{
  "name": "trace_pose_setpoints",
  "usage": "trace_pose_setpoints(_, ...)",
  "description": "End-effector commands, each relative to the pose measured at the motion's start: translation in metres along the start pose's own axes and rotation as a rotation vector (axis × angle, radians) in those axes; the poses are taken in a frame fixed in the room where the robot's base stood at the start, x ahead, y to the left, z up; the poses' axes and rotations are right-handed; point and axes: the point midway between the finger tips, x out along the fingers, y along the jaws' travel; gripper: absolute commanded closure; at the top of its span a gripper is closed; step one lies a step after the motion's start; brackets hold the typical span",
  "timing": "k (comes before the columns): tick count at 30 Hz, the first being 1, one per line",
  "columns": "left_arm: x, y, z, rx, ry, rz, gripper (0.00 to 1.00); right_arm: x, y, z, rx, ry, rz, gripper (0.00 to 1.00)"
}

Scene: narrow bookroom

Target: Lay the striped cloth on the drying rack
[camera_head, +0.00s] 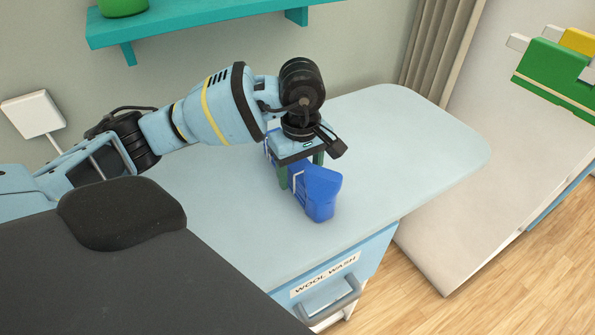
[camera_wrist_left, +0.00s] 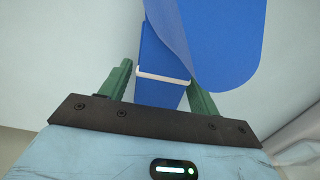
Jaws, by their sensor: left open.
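A blue cloth (camera_head: 319,190) with a thin white stripe lies bunched or folded on the pale blue counter. My left gripper (camera_head: 301,168) is over it, pointing down, with its green fingers apart on either side of the cloth. In the left wrist view the cloth (camera_wrist_left: 225,42) runs between the open fingers (camera_wrist_left: 160,92), with the white stripe crossing the gap. Part of the cloth is hidden behind the gripper in the head view. My right gripper is not in view. I cannot make out a drying rack for certain.
The counter top (camera_head: 415,140) is clear to the right of the cloth. A drawer labelled WOOL WASH (camera_head: 330,283) is below its front edge. A teal shelf (camera_head: 190,20) with a green pot (camera_head: 122,6) hangs behind. A green and yellow object (camera_head: 555,75) with white parts is at upper right.

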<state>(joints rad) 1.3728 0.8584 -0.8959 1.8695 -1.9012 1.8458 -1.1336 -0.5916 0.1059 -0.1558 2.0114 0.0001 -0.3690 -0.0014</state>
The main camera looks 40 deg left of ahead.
Motion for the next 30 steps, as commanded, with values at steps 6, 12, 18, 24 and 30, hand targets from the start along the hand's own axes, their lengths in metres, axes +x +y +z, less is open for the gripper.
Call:
trace_pose_setpoints(6, 0.000, 0.000, 0.000, 0.000, 0.000, 0.000, 0.55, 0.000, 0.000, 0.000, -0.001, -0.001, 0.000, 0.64)
trace_pose_setpoints(12, -0.001, 0.000, 0.000, -0.001, 0.000, 0.000, 0.81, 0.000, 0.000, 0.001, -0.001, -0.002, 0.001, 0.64)
trace_pose_setpoints(18, -0.001, 0.000, 0.000, -0.001, 0.000, 0.001, 0.95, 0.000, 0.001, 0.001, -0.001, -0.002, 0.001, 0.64)
trace_pose_setpoints(24, -0.004, 0.001, 0.000, -0.001, 0.000, 0.002, 0.95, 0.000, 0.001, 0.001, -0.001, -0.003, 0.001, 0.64)
trace_pose_setpoints(30, -0.020, 0.001, 0.000, -0.001, 0.001, 0.005, 0.95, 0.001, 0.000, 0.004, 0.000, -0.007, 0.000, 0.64)
